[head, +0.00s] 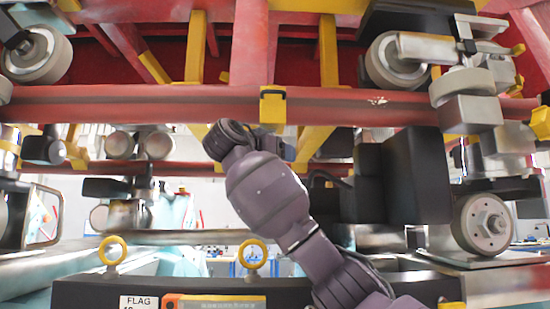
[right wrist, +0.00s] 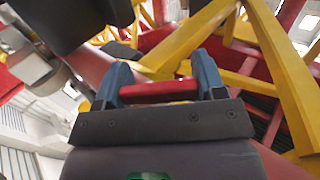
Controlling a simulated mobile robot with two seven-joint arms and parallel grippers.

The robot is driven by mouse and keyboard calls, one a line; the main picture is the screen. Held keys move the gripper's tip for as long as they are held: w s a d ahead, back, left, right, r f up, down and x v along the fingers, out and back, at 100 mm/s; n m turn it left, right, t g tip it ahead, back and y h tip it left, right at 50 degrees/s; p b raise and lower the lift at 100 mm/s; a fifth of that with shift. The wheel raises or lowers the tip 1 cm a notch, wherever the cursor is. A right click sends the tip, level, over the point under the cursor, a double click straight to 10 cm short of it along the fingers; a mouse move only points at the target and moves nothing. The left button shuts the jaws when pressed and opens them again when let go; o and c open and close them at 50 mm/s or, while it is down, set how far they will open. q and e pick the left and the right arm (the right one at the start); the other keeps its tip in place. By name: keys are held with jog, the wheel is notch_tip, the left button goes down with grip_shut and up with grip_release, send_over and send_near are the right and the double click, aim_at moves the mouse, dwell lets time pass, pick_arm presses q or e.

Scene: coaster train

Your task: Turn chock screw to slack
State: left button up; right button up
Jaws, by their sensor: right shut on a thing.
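In the right wrist view my right gripper (right wrist: 161,80) has its two blue-grey fingers on either side of a short red bar (right wrist: 158,92), shut on it. The bar lies crosswise between the fingers. I cannot tell for sure that this bar is the handle of the chock screw, and its ends are hidden by the fingers. In the head view my purple right arm rises from the lower right up to the red rail, and its gripper is hidden there. No other part of a chock screw can be made out. My left gripper is not in view.
A long red tube (head: 160,104) crosses above, with yellow struts (head: 195,45) behind it. Train wheels show at upper left (head: 38,55), upper right (head: 392,62) and lower right (head: 483,222).

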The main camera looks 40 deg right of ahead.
jog(key=shift+s+a+r+m+g+y+p, duration=0.1)
jog(key=shift+s+m+g+y+p, duration=0.15)
jog(key=shift+m+g, duration=1.7)
jog(key=shift+s+f+m+g+y+p, duration=0.15)
jog(key=shift+m+g, duration=0.95)
jog(key=shift+g, duration=1.6)
jog(key=shift+s+a+r+m+g+y+p, duration=0.15)
jog(key=shift+s+m+g+y, duration=0.15)
jog(key=shift+m+g, duration=1.65)
jog(key=shift+s+d+g+y, duration=0.15)
jog(key=shift+g+y, duration=0.15)
jog(key=shift+g, duration=0.5)
jog(key=o, duration=0.9)
